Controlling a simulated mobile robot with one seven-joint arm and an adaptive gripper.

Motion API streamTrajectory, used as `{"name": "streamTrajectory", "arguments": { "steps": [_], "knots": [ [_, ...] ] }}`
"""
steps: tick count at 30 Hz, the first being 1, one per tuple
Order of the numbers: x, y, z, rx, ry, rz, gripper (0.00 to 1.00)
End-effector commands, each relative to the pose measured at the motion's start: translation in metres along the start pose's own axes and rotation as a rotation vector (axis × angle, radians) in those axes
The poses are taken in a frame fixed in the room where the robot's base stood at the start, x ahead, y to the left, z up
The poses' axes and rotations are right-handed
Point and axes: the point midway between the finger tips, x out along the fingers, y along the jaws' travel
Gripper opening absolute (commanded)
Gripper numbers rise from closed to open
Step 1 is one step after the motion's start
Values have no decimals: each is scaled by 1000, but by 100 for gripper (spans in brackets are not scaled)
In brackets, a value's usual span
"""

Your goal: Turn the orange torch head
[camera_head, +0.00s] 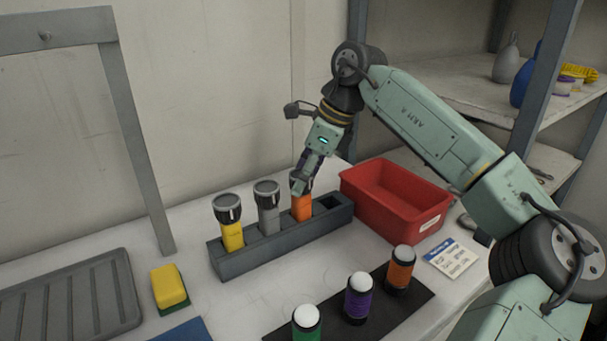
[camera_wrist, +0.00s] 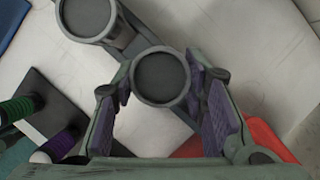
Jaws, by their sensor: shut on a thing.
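The orange torch (camera_head: 302,208) stands upright in a dark grey rack (camera_head: 250,258), to the right of a grey torch (camera_head: 268,212) and a yellow torch (camera_head: 231,232). My gripper (camera_head: 301,184) reaches down from above onto the orange torch's head and hides part of it. In the wrist view the round dark head (camera_wrist: 161,76) sits between the purple-padded fingers of my gripper (camera_wrist: 160,92), which are shut on it. The grey torch's head also shows in the wrist view (camera_wrist: 86,16), beside the held one.
A red bin (camera_head: 397,197) stands right of the rack. Orange-, purple- and green-banded cylinders (camera_head: 358,300) stand on a black mat (camera_head: 405,302) in front. A yellow-green sponge (camera_head: 169,287) and a grey tray (camera_head: 70,300) lie left. A card (camera_head: 450,257) lies right.

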Motion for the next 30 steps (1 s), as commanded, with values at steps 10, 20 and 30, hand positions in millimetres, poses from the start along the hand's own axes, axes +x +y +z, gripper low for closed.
{"name": "streamTrajectory", "arguments": {
  "steps": [10, 20, 30],
  "knots": [
    [0, 0, 0, 1, 0, 0, 59],
    [-2, 0, 0, 1, 0, -1, 60],
    [-56, -1, 0, 3, 1, -3, 60]
  ]
}}
